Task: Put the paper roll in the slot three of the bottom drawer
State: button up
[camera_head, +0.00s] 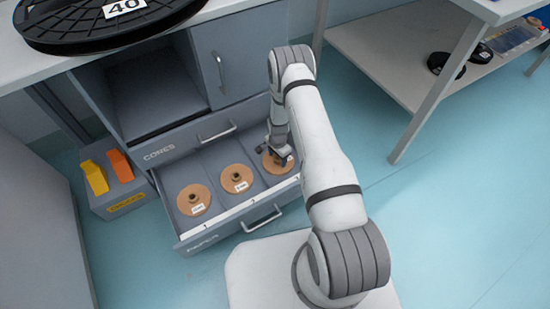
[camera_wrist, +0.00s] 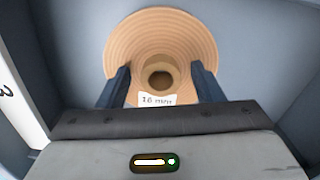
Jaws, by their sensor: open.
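The open bottom drawer (camera_head: 240,228) has compartments side by side, each holding a tan paper roll. One paper roll (camera_head: 193,200) is in the left compartment and another (camera_head: 237,178) in the middle one. A third paper roll (camera_head: 279,163) lies in the right compartment, below my gripper (camera_head: 279,150). In the wrist view this paper roll (camera_wrist: 192,45) lies flat, with a raised core and a "16 mm" label. My gripper's fingers (camera_wrist: 160,88) are apart, one on each side of the core. I cannot tell whether they touch it. The drawer wall beside it shows a "3".
A closed drawer marked "CORES" (camera_head: 190,144) and an open cubby (camera_head: 150,95) are above. A black reel marked "40" (camera_head: 100,22) lies on the worktop. A grey box (camera_head: 124,200) with yellow and orange items stands left. A table (camera_head: 390,60) stands right; the floor right is clear.

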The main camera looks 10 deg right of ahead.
jog(key=s+r+n+p, duration=0.2)
jog(key=s+r+n, duration=0.1)
jog(key=r, duration=1.7)
jog(key=s+r+n+p, duration=0.2)
jog(key=s+r, duration=0.1)
jog(key=r, duration=1.7)
jog(key=s+r+n, duration=0.3)
jog(key=s+r, duration=0.5)
jog(key=s, duration=0.3)
jog(key=s+r+n+t, duration=0.1)
jog(key=s+r+n, duration=0.3)
jog(key=s+r, duration=0.3)
jog(key=s+a, duration=0.1)
jog(key=s, duration=0.3)
jog(key=shift+r, duration=0.35)
jog(key=shift+w+r, duration=0.1)
